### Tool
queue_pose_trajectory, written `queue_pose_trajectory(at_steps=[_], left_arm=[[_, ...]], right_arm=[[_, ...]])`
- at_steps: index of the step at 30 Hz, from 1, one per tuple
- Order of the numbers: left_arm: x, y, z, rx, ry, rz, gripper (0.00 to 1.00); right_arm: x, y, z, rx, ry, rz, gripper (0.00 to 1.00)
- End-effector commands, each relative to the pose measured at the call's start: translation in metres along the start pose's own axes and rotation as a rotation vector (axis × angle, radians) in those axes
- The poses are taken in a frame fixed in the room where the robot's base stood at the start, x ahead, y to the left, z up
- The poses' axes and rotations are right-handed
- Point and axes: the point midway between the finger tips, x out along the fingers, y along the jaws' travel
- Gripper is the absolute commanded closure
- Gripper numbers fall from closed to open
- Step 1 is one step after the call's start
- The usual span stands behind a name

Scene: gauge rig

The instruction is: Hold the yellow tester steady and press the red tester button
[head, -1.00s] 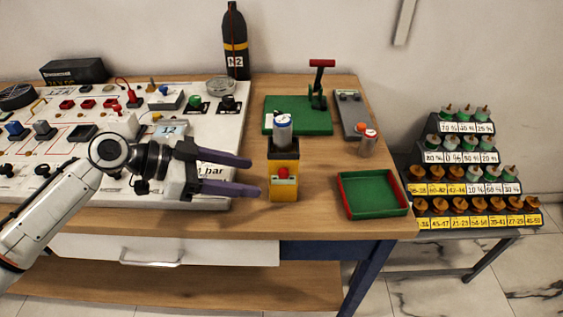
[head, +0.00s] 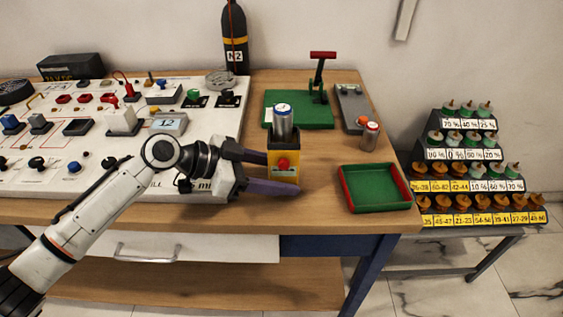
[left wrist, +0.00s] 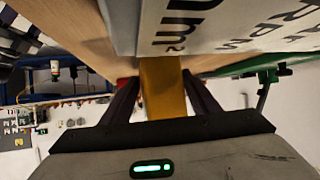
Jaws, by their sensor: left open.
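The yellow tester (head: 283,177) stands upright on the wooden table, with a black upper part and a red button (head: 283,164) on its front. A silver cylinder (head: 283,125) with a blue and white top sits in its top. My left gripper (head: 282,174) is open, with its fingers on either side of the tester's lower body; I cannot tell whether they touch it. In the left wrist view, the yellow tester (left wrist: 162,92) shows between the dark fingers of the left gripper (left wrist: 164,86). The button is not visible there. My right gripper is not in view.
A white panel (head: 210,130) with knobs and plugs lies left of the tester. A green tray (head: 375,190) with red sides is at right, near a small silver cylinder (head: 369,137). A green press (head: 300,112) and black bottle (head: 235,45) stand behind. A stepped rack (head: 470,190) stands farther right.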

Motion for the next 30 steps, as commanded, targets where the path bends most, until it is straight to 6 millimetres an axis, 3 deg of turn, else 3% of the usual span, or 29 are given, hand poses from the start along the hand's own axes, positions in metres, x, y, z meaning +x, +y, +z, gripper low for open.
queue_pose_trajectory(at_steps=[2, 8, 11, 20, 30], left_arm=[[-0.0001, 0.0, -0.0002, 0.0, 0.0, 0.0, 0.45], [-0.0002, 0.0, -0.0001, 0.0, 0.0, 0.0, 0.71], [-0.0002, 0.0, 0.0, 0.0, 0.0, 0.0, 0.7], [-0.0002, 0.0002, 0.0001, 0.0, 0.0, 0.0, 0.7], [-0.0002, 0.0003, 0.0003, 0.0, 0.0, 0.001, 0.7]], right_arm=[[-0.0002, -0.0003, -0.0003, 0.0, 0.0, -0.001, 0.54], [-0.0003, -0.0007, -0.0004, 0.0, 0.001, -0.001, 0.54], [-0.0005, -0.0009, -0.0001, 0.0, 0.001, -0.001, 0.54], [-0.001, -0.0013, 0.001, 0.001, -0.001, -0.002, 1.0], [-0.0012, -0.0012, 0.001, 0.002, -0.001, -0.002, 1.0]])
